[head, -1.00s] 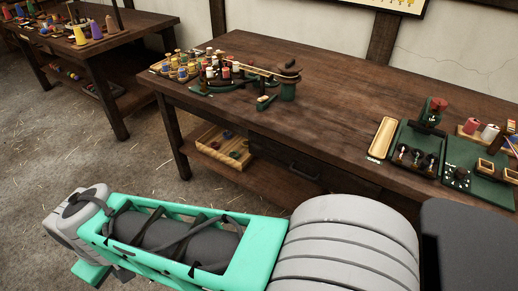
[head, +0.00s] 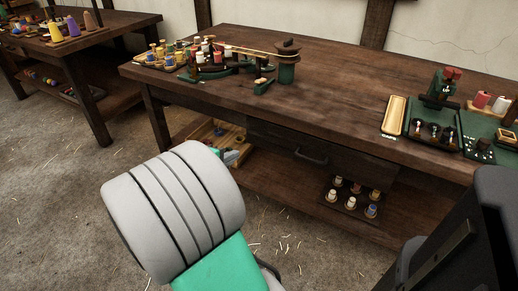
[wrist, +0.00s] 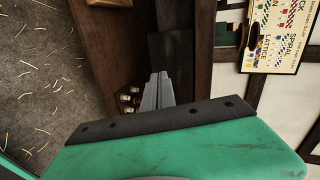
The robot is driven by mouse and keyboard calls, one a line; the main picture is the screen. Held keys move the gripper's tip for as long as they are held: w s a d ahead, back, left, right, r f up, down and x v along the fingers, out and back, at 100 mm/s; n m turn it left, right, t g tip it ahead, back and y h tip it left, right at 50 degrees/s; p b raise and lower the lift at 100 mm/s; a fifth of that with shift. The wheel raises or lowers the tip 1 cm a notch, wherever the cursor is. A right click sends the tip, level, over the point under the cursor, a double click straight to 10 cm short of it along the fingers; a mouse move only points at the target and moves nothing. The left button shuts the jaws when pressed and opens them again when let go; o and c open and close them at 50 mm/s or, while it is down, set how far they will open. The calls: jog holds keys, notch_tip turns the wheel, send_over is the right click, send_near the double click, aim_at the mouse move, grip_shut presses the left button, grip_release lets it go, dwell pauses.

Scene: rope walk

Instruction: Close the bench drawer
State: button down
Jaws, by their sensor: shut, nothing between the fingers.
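The dark wooden bench drawer (head: 346,165) is under the front edge of the bench top, with a dark bar handle (head: 311,159) on its front. How far it stands out is hard to tell in the head view. In the wrist view, turned on its side, the dark drawer (wrist: 171,55) shows beyond my fingers. My gripper (wrist: 158,84) is shut and empty, its grey fingers together and pointing toward the bench front. I cannot tell whether they touch the drawer. In the head view my grey-sleeved arm hides most of the gripper, left of the drawer.
The bench top (head: 330,85) carries spools and a green stand at left and green trays at right. Below the drawer, a dark rack of spools (head: 352,198) and a wooden tray (head: 205,132) sit on the lower shelf. Straw-strewn floor (head: 60,200) is open at left.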

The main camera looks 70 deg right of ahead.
aim_at(264, 134)
jog(key=shift+m+g+h, duration=0.3)
jog(key=shift+m+h, duration=0.1)
jog(key=shift+m, duration=0.4)
jog(key=x, duration=0.4)
jog(key=r+x, duration=0.1)
jog(key=x, duration=0.4)
jog(key=s+b+x, duration=0.1)
jog(key=x, duration=0.4)
jog(key=shift+d+r, duration=0.15)
jog(key=shift+r, duration=0.1)
jog(key=shift+d, duration=0.45)
jog(key=shift+w, duration=0.1)
